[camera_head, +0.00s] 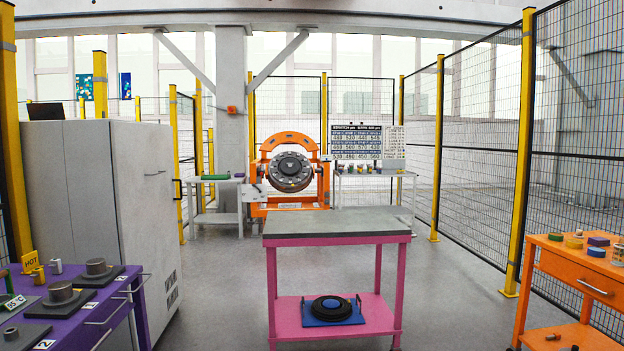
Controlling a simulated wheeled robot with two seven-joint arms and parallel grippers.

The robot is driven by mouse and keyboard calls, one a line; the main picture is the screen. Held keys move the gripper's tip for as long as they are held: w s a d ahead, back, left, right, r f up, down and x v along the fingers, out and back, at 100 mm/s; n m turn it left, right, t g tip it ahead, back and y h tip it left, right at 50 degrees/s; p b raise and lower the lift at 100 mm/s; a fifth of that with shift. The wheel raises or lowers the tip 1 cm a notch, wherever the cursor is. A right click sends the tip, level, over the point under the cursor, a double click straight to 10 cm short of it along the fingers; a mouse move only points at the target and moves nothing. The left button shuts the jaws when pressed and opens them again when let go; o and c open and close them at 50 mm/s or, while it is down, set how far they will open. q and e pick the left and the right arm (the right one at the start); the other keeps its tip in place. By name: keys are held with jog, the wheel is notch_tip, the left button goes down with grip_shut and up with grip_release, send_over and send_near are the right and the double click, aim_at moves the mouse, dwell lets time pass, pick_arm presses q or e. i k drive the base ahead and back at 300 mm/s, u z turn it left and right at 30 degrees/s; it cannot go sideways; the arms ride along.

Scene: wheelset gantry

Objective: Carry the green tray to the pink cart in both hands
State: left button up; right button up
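The pink cart (401,280) stands in the middle of the camera_head view, a short way ahead. Its grey top (338,223) is bare. On its lower shelf lies a blue tray (313,320) with a black ring-shaped part (332,307) on it. A small, low green object (215,177) lies on a bench at the back left; it is too small to tell whether it is the green tray. No other green tray shows. Neither of my grippers is in view.
A purple table (133,310) with metal parts is at the front left, beside a grey cabinet (70,180). An orange drawer cart (575,262) is at the right. An orange wheelset gantry (284,139) stands behind the pink cart. Floor is clear on both sides of the pink cart.

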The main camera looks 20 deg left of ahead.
aim_at(333, 220)
jog(key=z, duration=0.35)
jog(key=i, duration=6.2)
jog(key=u, duration=1)
jog(key=i, duration=3.7)
jog(key=u, duration=2.2)
jog(key=i, duration=4.25)
